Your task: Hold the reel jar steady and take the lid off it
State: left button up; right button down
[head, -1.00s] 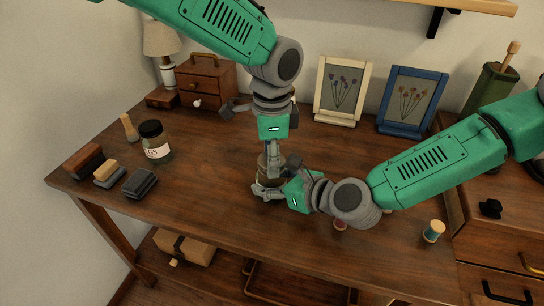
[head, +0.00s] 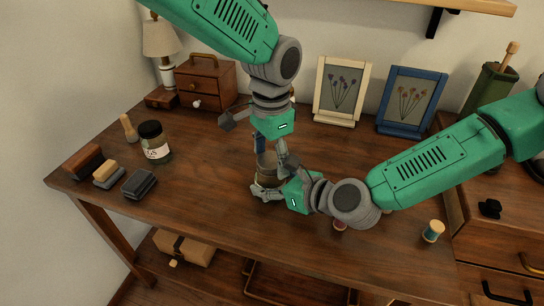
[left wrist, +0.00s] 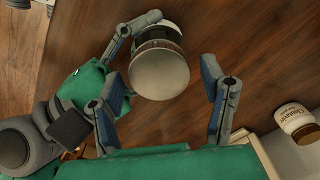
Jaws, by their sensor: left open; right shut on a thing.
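The reel jar (head: 266,180) stands upright on the desk with a dull brown lid (head: 267,160) on it. In the left wrist view the round lid (left wrist: 160,75) faces the camera. My right gripper (head: 276,181) is shut on the jar's body low on its right side, with one finger reaching round the front. My left gripper (head: 272,153) points down from above and is open, its fingers apart on either side of the lid. In the left wrist view they show left and right of it. The fingers partly cover the jar, and I cannot tell whether they touch the lid.
A labelled jar with a black lid (head: 153,142), brushes and a dark block (head: 140,183) stand at the left. A wooden box (head: 206,84), a cream frame (head: 341,90) and a blue frame (head: 410,100) stand behind. A thread spool (head: 433,231) is at the right.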

pick_arm(q)
notch_tip(320, 180, up, 5)
jog(key=shift+s+d+f, duration=0.1)
jog(key=shift+f, duration=0.1)
jog(key=shift+c, duration=0.4)
jog(key=shift+r+m, duration=0.1)
jog(key=shift+m, duration=0.5)
jog(key=r+m, duration=0.2)
jog(key=m, duration=0.1)
pick_arm(e)
jog(key=shift+f, duration=0.1)
pick_arm(q)
jog(key=shift+r+m, duration=0.3)
jog(key=shift+m, duration=0.2)
jog(key=shift+f, duration=0.1)
jog(key=shift+m, duration=0.3)
notch_tip(320, 180, down, 7)
jog(key=shift+f, duration=0.2)
